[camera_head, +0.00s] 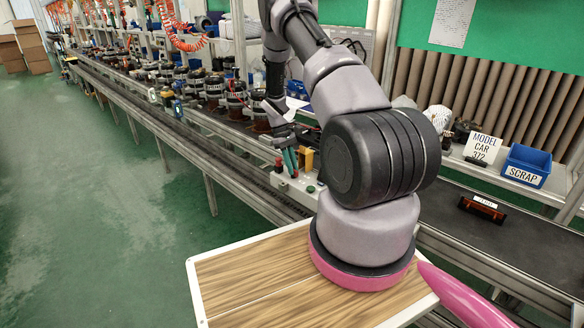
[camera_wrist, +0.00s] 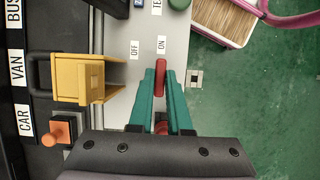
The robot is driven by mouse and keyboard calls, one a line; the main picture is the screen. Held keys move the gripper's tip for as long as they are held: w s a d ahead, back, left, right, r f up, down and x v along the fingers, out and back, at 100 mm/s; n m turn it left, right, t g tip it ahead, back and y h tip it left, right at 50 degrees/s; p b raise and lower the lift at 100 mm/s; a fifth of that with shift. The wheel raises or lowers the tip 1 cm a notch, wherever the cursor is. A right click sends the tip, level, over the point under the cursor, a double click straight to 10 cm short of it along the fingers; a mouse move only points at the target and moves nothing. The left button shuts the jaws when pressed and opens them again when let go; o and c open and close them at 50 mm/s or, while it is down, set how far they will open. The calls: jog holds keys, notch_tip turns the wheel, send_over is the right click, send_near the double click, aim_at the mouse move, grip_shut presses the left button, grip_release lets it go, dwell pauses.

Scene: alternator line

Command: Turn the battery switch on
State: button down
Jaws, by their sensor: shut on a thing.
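My gripper (camera_wrist: 160,80) has teal fingers, shut on a red switch handle (camera_wrist: 161,65) that shows between and just past the fingertips. The handle sits in line with the ON label (camera_wrist: 161,44) on a light grey panel (camera_wrist: 119,42). The OFF label (camera_wrist: 135,49) is to its left. The handle's base is partly hidden by the fingers. In the head view, my gripper (camera_head: 289,163) reaches down to the grey control box (camera_head: 296,186) at the bench edge; the handle is too small to make out there.
An orange knob (camera_wrist: 60,130) sits beside the CAR label (camera_wrist: 25,121). A green button (camera_wrist: 179,4) is above. A blue SCRAP bin (camera_head: 526,165) and MODEL CAR sign (camera_head: 482,147) stand at right.

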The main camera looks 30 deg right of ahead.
dwell(0.3)
jog(key=c, duration=0.9)
grip_release()
jog(key=shift+o, duration=0.2)
jog(key=v, duration=1)
jog(key=shift+w+r, duration=0.15)
jog(key=shift+r, duration=0.2)
jog(key=shift+a, duration=0.1)
